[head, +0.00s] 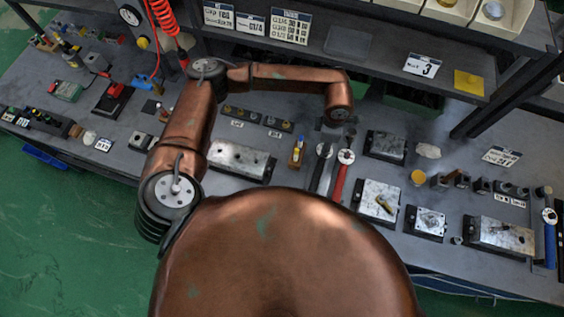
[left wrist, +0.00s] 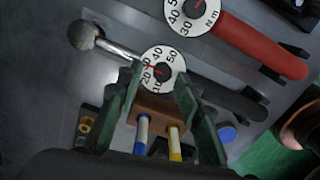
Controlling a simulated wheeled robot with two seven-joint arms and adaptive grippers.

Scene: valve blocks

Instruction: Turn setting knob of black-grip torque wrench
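The black-grip torque wrench lies on the bench, with its white dial (left wrist: 163,66) and dark handle (left wrist: 232,97) in the left wrist view. It also shows in the head view, its black grip (head: 318,174) left of the red one. My left gripper (left wrist: 160,76) has its two green fingers apart, with part of the dial visible between and beyond the tips. I cannot tell whether the fingers touch it. In the head view my left gripper is mostly hidden under the wrist. I cannot pick out the setting knob clearly. My right gripper is not in view.
A red-grip torque wrench (left wrist: 262,42) lies close beside the black one. A small brown holder (left wrist: 158,108) with blue and yellow handled tools sits between my fingers in the wrist view. Metal blocks (head: 386,146) stand to the right. A shelf (head: 400,45) overhangs the bench behind.

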